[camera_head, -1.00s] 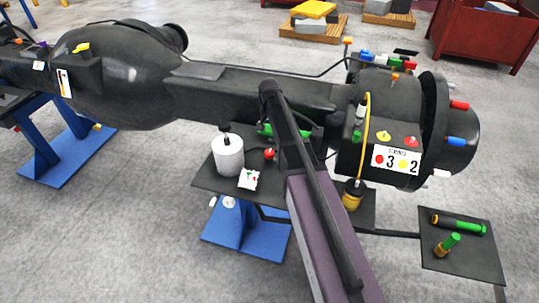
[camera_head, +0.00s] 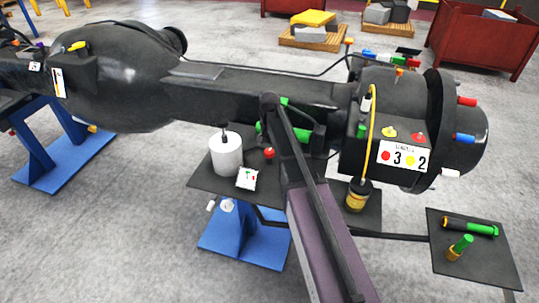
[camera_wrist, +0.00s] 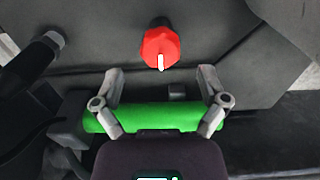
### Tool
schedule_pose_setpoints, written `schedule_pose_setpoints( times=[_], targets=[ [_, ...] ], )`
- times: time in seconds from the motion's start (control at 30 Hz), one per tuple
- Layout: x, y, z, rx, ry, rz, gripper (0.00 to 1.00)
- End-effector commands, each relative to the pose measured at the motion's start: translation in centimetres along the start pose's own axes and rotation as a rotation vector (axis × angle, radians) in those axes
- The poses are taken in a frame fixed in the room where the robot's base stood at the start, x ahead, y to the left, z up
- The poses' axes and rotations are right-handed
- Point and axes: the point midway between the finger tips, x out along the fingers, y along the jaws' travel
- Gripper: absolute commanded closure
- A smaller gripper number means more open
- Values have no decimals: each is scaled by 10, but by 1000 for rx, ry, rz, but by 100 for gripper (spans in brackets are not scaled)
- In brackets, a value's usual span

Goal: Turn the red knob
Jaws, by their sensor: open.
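A red knob (camera_wrist: 160,46) with a white pointer mark at its lower edge sits on a dark grey face in the wrist view. My gripper (camera_wrist: 161,73) is open and empty, its two fingers spread left and right just below the knob in the picture and not touching it. A green cylinder (camera_wrist: 155,117) lies across the view behind the fingers. In the head view my arm hides much of this area.
A long black casting (camera_head: 240,88) rests on blue stands (camera_head: 240,235). A dark shelf holds a white cylinder (camera_head: 227,155) and a yellow-and-black fitting (camera_head: 358,195). A side tray (camera_head: 480,262) holds green-ended parts. Grey floor is open at lower left.

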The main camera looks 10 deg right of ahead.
Motion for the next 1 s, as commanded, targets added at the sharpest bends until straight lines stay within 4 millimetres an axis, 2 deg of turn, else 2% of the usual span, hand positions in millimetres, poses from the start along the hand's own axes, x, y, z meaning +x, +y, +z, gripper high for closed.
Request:
schedule_pose_setpoints(
  times=[0.1, 0.4, 0.93, 0.97, 1.0],
  targets=[
    [13, 0, 0, 0, 0, 0, 7],
    [31, 0, 0, 0, 0, 0, 7],
    [34, 0, 0, 0, 0, 0, 7],
    [34, 0, 0, 0, 0, 0, 13],
    [34, 0, 0, 0, 0, 0, 25]
  ],
)
